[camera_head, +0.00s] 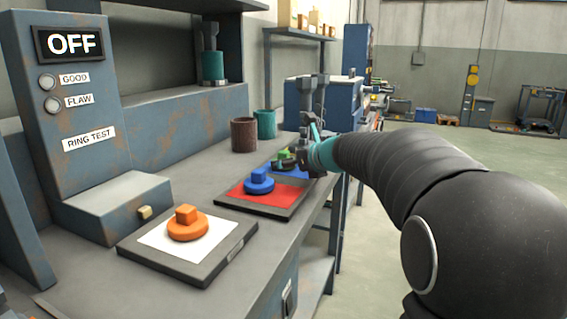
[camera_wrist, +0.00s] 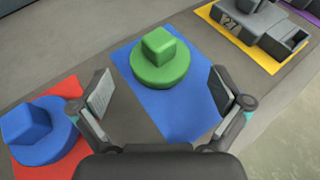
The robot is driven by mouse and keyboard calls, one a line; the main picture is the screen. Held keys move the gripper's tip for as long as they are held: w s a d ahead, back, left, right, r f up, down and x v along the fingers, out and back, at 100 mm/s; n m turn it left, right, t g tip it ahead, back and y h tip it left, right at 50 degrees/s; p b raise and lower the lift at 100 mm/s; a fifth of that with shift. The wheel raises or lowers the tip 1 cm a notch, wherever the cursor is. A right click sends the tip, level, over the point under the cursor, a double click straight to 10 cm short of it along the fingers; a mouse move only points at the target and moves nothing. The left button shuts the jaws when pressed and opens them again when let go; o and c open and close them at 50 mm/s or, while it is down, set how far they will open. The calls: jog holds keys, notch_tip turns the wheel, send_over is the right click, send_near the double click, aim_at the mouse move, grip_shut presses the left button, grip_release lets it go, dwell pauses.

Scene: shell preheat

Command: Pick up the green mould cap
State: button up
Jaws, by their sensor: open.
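The green mould cap (camera_wrist: 160,61) is a round disc with a square knob on top. It sits on a blue mat (camera_wrist: 186,113) in the wrist view. In the head view the green cap (camera_head: 284,159) is partly hidden by my arm's end. My gripper (camera_wrist: 165,92) is open and empty above the mat. Its two fingers stand apart on either side, with the cap ahead of them and not between the pads. In the head view my gripper (camera_head: 305,150) hangs close by the cap.
A blue cap (camera_head: 259,181) on a red mat (camera_head: 290,191) stands near the left finger. An orange cap (camera_head: 187,224) sits on a white mat (camera_head: 165,238). A yellow mat (camera_wrist: 233,36) with grey blocks lies beyond. Two cups (camera_head: 244,135) (camera_head: 265,124) stand behind.

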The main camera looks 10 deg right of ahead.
jog(key=x, duration=0.3)
jog(key=shift+w+a+f, duration=0.1)
jog(key=shift+w, duration=0.05)
jog(key=c, duration=1.2)
